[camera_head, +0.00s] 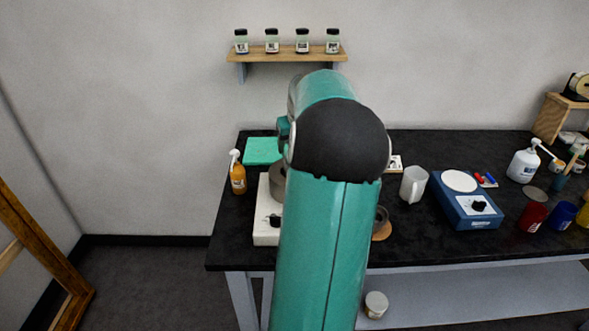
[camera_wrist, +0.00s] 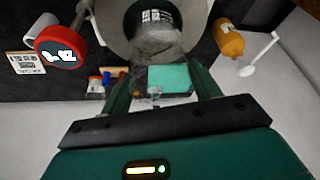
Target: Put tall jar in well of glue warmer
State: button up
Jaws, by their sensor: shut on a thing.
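The tall jar (camera_wrist: 157,45) is clear glass with grey contents and a dark printed label. In the wrist view it stands between the two green fingers of my gripper (camera_wrist: 162,92), which is shut on it. The label end of the jar lies within a pale curved rim that looks like the well of the glue warmer (camera_wrist: 114,20); I cannot tell how deep it sits. In the head view the glue warmer (camera_head: 267,222) is a white box with a black knob and a grey round well, partly behind my arm. My arm hides the jar and gripper there.
An orange bottle (camera_head: 238,178) with a white pump stands left of the warmer, a green mat (camera_head: 263,151) behind it. A white jug (camera_head: 413,184) and blue device (camera_head: 466,200) stand to the right.

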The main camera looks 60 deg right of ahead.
jog(key=shift+s+f, duration=0.15)
jog(key=shift+f, duration=3)
jog(key=shift+f, duration=0.15)
jog(key=o, duration=1.3)
jog(key=shift+r, duration=0.25)
jog(key=v, duration=1.1)
jog(key=shift+s+a+r, duration=0.1)
jog(key=shift+r, duration=0.25)
